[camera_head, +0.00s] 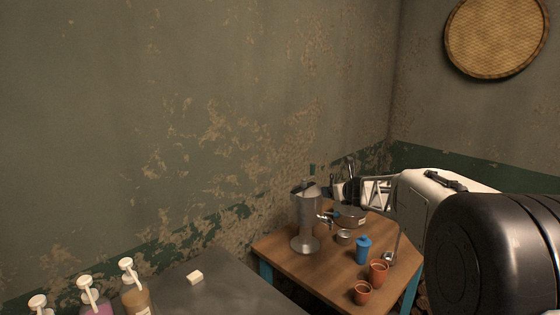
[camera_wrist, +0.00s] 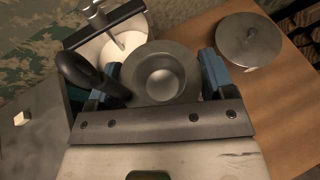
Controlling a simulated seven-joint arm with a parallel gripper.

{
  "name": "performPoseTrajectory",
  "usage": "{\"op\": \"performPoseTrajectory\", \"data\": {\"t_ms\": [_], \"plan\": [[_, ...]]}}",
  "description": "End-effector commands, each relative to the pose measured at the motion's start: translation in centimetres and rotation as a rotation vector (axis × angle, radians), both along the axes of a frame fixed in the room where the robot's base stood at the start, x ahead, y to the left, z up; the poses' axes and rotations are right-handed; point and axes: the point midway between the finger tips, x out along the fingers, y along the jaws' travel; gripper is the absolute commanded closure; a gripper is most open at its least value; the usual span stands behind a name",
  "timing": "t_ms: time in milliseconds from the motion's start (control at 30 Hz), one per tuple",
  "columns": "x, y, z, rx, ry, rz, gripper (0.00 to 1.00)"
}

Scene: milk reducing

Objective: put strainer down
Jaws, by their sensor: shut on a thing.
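My gripper (camera_wrist: 160,82) shows in the wrist view with its blue finger pads on either side of a round grey metal piece with a bowl-like middle (camera_wrist: 166,78). This piece seems to be the strainer, held in the jaws. A black handle (camera_wrist: 78,70) sticks out to its left; I cannot tell for sure that it belongs to the same piece. In the head view my gripper (camera_head: 346,190) is above the wooden table (camera_head: 290,258), just right of the tall metal urn (camera_head: 305,222). The strainer is too small to make out there.
A pot (camera_head: 351,217) and a small metal cup (camera_head: 343,237) stand below my gripper. A round metal lid (camera_wrist: 248,42) lies right in the wrist view. Pump bottles (camera_head: 134,290) stand at left.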

Motion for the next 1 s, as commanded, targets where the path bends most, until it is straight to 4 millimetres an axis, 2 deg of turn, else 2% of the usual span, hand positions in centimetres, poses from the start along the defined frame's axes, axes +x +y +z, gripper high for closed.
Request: {"op": "performPoseTrajectory", "data": {"t_ms": [667, 1000], "plan": [[-1.4, 0.6, 0.2, -0.001, -0.002, -0.127, 0.48], [-3.2, 1.3, 0.4, -0.002, -0.002, -0.272, 0.48]]}}
